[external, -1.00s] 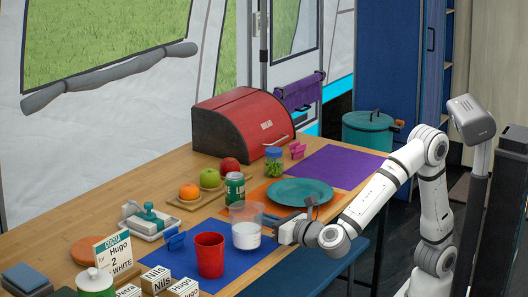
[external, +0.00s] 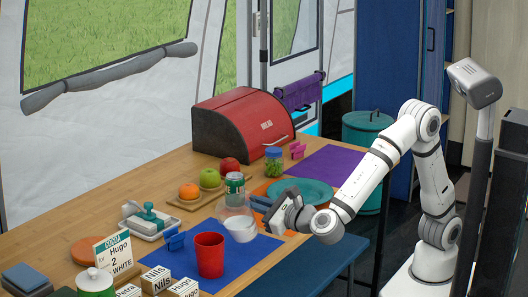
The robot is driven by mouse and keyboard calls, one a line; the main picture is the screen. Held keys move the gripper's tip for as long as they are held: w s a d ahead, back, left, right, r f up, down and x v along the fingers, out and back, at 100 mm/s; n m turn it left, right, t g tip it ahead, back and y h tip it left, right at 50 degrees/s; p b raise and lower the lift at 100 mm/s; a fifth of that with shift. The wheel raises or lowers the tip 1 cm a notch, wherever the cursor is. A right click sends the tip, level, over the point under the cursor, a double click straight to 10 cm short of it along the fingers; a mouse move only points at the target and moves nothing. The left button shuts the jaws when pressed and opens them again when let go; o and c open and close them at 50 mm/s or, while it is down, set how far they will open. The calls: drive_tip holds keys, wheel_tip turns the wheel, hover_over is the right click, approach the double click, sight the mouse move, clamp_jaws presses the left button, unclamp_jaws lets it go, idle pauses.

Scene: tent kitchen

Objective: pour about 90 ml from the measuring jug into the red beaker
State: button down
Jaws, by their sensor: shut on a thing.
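The measuring jug (external: 237,222) is clear, with white liquid in its lower part. It is tilted, its top leaning left toward the red beaker, and seems to be off the table. My gripper (external: 262,204) is shut on the jug from the right. The red beaker (external: 210,256) stands upright on the blue mat (external: 252,258), left of and in front of the jug. I cannot see inside the beaker, and no stream of liquid shows between the two.
A green can (external: 235,186) stands just behind the jug. Name blocks (external: 156,280) and a cocoa sign (external: 113,255) stand at front left. A teal plate (external: 303,191) lies behind my gripper.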

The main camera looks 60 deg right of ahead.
drive_tip(key=r+p, duration=0.1)
drive_tip(key=a+r+n+p, duration=0.1)
drive_tip(key=r, duration=0.1)
drive_tip(key=a+r+n+p, duration=0.1)
drive_tip(key=p, duration=0.1)
drive_tip(key=shift+r, duration=0.25)
drive_tip(key=shift+a+r+n+p, duration=0.55)
drive_tip(key=shift+r+n+p, duration=0.3)
drive_tip(key=shift+n+p, duration=0.3)
drive_tip(key=shift+a+r+n+p, duration=0.2)
drive_tip(key=shift+r+n+p, duration=0.2)
drive_tip(key=shift+p, duration=0.2)
drive_tip(key=shift+a+n+p, duration=0.35)
drive_tip(key=shift+a+n, duration=0.15)
drive_tip(key=shift+n, duration=0.35)
drive_tip(key=shift+a+r+n+p, duration=0.4)
drive_tip(key=shift+r+n+p, duration=0.05)
drive_tip(key=shift+n+p, duration=0.15)
idle(0.7)
